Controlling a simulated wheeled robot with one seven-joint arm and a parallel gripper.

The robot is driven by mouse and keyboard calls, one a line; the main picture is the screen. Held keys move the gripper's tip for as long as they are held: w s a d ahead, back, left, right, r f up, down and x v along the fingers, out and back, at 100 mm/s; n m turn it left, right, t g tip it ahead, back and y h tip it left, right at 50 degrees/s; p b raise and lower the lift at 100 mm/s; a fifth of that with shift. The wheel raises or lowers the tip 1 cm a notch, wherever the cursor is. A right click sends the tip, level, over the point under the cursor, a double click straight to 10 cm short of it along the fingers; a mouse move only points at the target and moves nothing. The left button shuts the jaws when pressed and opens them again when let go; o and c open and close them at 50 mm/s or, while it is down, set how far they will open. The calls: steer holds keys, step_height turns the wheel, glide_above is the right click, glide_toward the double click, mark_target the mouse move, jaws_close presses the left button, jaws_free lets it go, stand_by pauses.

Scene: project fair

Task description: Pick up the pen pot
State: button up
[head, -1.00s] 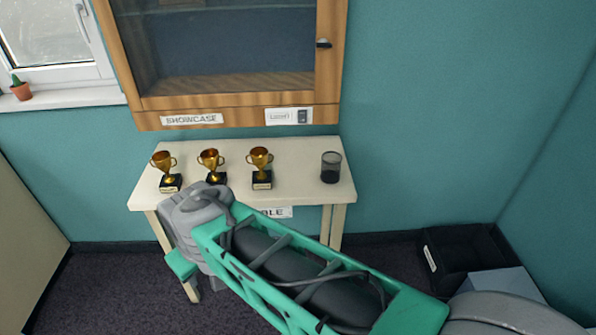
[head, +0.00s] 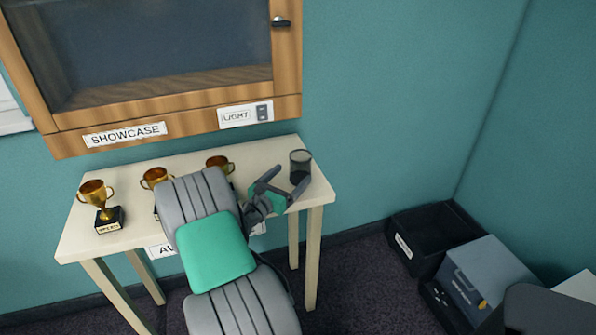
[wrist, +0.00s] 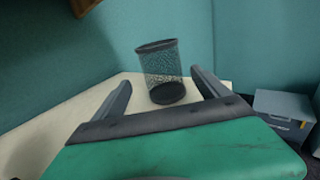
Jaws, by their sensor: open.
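The pen pot (head: 300,165) is a dark mesh cylinder standing upright near the right end of the cream table (head: 262,152). It looks empty. My gripper (head: 286,180) is open just in front of the pot, its fingers pointing toward it. In the wrist view the pen pot (wrist: 161,72) stands between and beyond the two spread fingers of my gripper (wrist: 162,88). I see no contact between fingers and pot.
Gold trophies stand on the table left of my gripper: one at the far left (head: 97,200), one in the middle (head: 154,178), one partly behind my arm (head: 219,165). The wooden showcase (head: 180,125) hangs above. A black bin (head: 432,235) and a grey box (head: 485,275) are on the floor right.

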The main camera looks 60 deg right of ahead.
mark_target(301, 167)
steer(key=d, duration=0.2)
steer(key=s+d, duration=0.1)
steer(key=d, duration=0.2)
steer(key=shift+s, duration=0.1)
steer(key=shift+d, duration=0.4)
steer(key=shift+c, duration=0.5)
steer(key=c, duration=1.4)
